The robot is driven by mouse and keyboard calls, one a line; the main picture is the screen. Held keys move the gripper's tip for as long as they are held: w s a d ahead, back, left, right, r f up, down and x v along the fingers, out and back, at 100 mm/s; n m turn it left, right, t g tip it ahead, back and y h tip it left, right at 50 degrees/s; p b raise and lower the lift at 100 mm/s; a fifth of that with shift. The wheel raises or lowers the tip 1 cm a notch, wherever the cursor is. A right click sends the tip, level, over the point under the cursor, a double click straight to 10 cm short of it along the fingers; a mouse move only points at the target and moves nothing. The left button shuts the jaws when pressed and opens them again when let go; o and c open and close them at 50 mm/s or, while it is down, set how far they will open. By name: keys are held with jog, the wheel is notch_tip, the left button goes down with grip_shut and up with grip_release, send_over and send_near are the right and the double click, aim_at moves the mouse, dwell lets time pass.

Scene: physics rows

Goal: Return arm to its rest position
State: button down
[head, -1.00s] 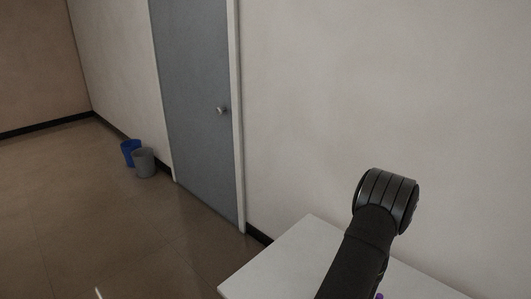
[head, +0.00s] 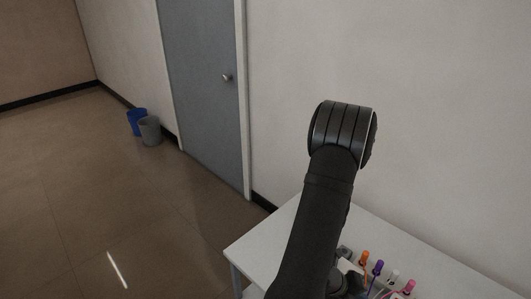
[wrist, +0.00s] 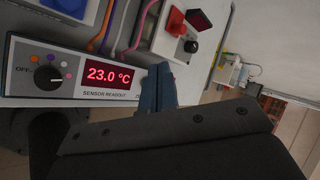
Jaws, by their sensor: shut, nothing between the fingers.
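In the wrist view my gripper (wrist: 158,88) is shut with nothing between its fingers. The blue-grey fingertips lie together in front of a sensor readout box (wrist: 70,76) showing "23.0 °C" in red. I cannot tell how far the fingers are from the box. In the head view my arm rises over the white table (head: 263,238), its black elbow highest against the wall. The gripper itself does not show clearly there, being low behind the arm or below the frame.
Orange, purple, white and pink plugs (head: 378,268) with cables stand on the table, right of my arm. A light panel with a red block (wrist: 177,23) is beside the readout. A grey door (head: 205,90) and two bins (head: 149,130) are farther off. The floor at left is clear.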

jog(key=x, duration=0.4)
jog(key=d+r+x, duration=0.1)
jog(key=x, duration=0.3)
jog(key=d+r+x, duration=0.1)
jog(key=x, duration=0.3)
jog(key=shift+w+d+f, duration=0.1)
jog(key=shift+d, duration=0.05)
jog(key=s+a, duration=0.1)
jog(key=a, duration=0.1)
jog(key=s+a, duration=0.1)
jog(key=a, duration=0.2)
jog(key=s+a, duration=0.1)
jog(key=a, duration=0.1)
jog(key=shift+s+a, duration=0.25)
jog(key=shift+s, duration=0.1)
jog(key=v, duration=1)
jog(key=w+f+n+t+y, duration=0.2)
jog(key=w+n+t+y, duration=0.1)
jog(key=w, duration=0.8)
jog(key=shift+f+y, duration=0.35)
jog(key=shift+y, duration=0.25)
